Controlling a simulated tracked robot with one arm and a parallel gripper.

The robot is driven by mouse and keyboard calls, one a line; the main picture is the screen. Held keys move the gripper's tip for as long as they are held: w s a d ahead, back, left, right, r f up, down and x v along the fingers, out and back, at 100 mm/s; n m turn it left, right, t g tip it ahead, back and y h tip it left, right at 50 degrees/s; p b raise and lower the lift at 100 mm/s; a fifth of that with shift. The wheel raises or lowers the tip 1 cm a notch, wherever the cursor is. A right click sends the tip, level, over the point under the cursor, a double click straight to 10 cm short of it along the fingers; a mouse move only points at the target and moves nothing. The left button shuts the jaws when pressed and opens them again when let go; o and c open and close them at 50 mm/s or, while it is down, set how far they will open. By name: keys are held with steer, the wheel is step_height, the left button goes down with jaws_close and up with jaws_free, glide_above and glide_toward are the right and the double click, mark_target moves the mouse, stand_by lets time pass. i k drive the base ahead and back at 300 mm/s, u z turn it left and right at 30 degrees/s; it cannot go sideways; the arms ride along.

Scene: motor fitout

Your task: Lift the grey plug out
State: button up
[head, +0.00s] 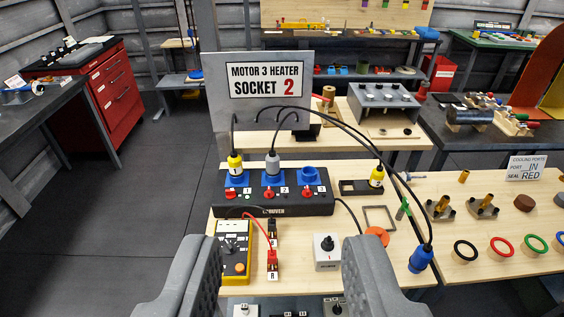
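The grey plug (272,162) stands upright in the middle blue socket (271,180) of a black socket block (290,206), at the position marked 2. A dark cable rises from its top. A yellow plug (235,163) stands in the left socket, and the right blue socket (309,173) looks empty. My gripper (282,245) is open, its two grey fingers wide apart at the bottom of the view. It is nearer to me than the socket block, with nothing between the fingertips touching them.
A sign (266,86) behind the block reads "MOTOR 3 HEATER SOCKET 2". Dark cables arch to the right, near another yellow plug (377,177) and a blue connector (421,259). A yellow meter (234,246) and a white switch box (328,253) stand in front of the block.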

mark_target(273, 160)
steer(key=u, duration=0.05)
steer(key=i, duration=1.55)
